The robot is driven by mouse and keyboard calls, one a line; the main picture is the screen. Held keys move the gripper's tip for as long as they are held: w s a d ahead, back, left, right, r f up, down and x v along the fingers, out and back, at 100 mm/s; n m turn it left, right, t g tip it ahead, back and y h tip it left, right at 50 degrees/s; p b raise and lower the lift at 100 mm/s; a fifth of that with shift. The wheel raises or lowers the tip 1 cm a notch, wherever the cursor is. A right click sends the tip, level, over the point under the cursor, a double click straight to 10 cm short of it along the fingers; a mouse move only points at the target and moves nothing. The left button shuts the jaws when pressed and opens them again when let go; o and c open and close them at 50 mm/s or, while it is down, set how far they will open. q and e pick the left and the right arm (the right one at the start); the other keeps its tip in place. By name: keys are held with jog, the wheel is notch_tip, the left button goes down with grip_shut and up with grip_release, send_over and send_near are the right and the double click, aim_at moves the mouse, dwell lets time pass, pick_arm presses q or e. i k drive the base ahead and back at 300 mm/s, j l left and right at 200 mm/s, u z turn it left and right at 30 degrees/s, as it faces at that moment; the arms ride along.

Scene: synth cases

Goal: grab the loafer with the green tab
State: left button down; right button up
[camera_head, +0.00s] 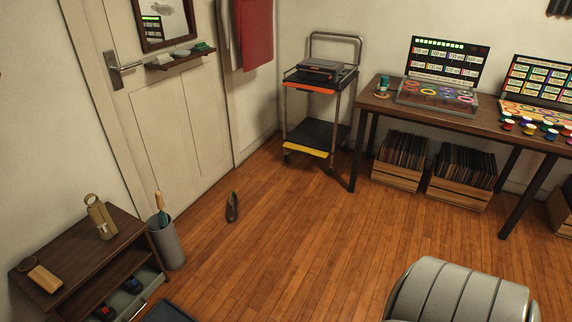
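A dark shoe (232,207), shaped like a loafer, lies alone on the wooden floor near the door. It is too small and dark to make out a tab colour. Two more dark shoe-like items sit low in the brown cabinet (120,232) at the lower left: one with red (104,312) and one with blue and a little red (132,285). I see no green tab clearly on any of them. Neither of my grippers is in view.
A grey umbrella bin (168,245) stands beside the cabinet. A wheeled cart (318,130) and a long table (470,115) with crates (398,178) under it line the back. A grey ribbed rounded thing (460,295) fills the lower right. The middle floor is clear.

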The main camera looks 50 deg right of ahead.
aim_at(231, 213)
jog(key=z, duration=1.1)
jog(key=u, duration=0.45)
jog(key=i+l+u, duration=0.6)
jog(key=l, duration=0.25)
jog(key=i+l+u, duration=0.3)
jog(key=l, duration=0.25)
jog(key=i, duration=0.1)
